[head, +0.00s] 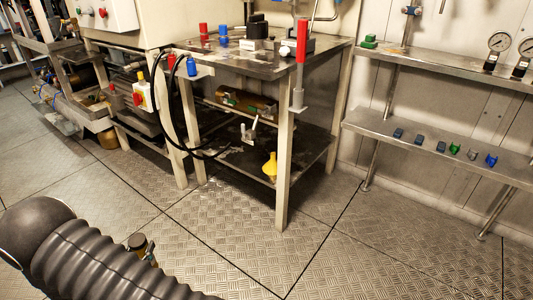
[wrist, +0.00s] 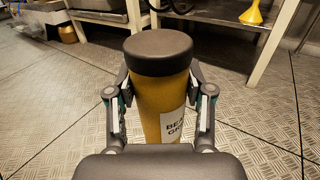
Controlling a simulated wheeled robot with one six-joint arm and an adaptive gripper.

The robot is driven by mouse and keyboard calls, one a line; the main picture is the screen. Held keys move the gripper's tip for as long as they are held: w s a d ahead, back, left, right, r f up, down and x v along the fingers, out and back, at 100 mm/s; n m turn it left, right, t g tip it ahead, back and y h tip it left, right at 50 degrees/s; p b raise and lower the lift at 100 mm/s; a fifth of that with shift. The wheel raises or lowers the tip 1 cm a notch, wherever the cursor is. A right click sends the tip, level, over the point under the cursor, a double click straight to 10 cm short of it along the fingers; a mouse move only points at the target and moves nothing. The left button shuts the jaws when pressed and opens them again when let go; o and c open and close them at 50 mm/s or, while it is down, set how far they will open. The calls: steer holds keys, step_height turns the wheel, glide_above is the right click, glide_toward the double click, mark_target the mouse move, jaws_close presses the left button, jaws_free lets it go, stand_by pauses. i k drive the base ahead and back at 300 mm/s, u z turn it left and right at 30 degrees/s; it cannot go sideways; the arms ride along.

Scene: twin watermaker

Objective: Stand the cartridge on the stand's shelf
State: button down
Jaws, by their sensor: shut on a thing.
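The cartridge (wrist: 158,95) is a yellow cylinder with a black cap and a white label, partly readable. It is upright between the fingers of my gripper (wrist: 161,112), which is shut on it. Its lower end is hidden in the wrist view. In the head view the cartridge's dark cap (head: 137,241) shows just behind my ribbed arm, over the floor; most of it is hidden. The metal stand (head: 284,170) is farther off, apart from the cartridge. Its low dark shelf (head: 235,160) has a yellow funnel (head: 270,168) near the front corner.
A brass cylinder (head: 246,102) lies under the stand's top. A black hose (head: 160,115) hangs at its left front. A red-handled tool (head: 300,60) is at the front right leg. A wall rack (head: 430,150) with small parts is at right. The plated floor before the stand is clear.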

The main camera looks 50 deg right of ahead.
mark_target(248, 160)
steer(key=z, duration=0.6)
steer(key=i, duration=1)
